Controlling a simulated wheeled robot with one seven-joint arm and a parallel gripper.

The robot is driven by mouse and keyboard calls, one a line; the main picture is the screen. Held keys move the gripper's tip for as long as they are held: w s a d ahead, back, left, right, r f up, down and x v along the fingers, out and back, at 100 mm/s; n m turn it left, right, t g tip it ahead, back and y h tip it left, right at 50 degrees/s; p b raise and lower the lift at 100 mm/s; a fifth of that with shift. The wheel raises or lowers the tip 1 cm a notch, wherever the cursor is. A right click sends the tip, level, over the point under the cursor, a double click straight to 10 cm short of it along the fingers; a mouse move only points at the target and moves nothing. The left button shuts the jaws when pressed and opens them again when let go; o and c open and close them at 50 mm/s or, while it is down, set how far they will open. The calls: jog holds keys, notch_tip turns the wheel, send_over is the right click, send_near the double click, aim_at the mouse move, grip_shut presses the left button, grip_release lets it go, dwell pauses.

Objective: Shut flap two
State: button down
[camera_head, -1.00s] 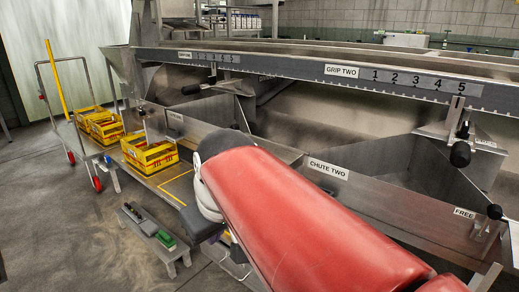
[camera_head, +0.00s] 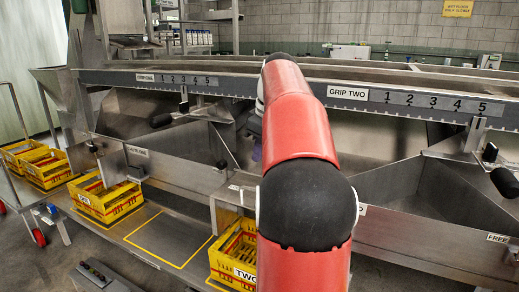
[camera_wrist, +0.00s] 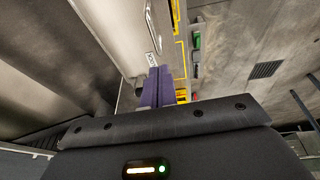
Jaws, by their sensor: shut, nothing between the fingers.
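My gripper (camera_wrist: 157,82) shows its purple fingers in the wrist view, shut and empty. Beside the fingertips is a pale metal panel (camera_wrist: 120,30) with a small white label (camera_wrist: 152,59) and a thin bar-like handle (camera_wrist: 153,28). I cannot tell whether the fingers touch it. In the head view a steel plate (camera_head: 227,205) stands at the left end of the second chute, above the yellow crate marked TWO (camera_head: 243,274). It may be flap two. My arm covers part of it, and whether it is open is unclear.
Yellow crates (camera_head: 105,207) stand on the left of the low shelf (camera_head: 160,238), which has a bare, yellow-outlined patch. The rail marked GRIP TWO (camera_head: 400,98) runs across behind my arm. A black knob (camera_head: 505,182) and the FREE label (camera_head: 498,238) are at the right.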

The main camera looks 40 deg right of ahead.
aim_at(253, 189)
jog(key=x, duration=0.3)
jog(key=b+x, duration=0.1)
jog(key=x, duration=0.2)
jog(key=s+d+x, duration=0.1)
jog(key=x, duration=0.2)
jog(key=shift+w+f, duration=0.1)
jog(key=shift+f, duration=0.15)
jog(key=shift+a+f+b, duration=0.1)
jog(key=shift+f+b, duration=0.05)
jog(key=shift+b, duration=0.25)
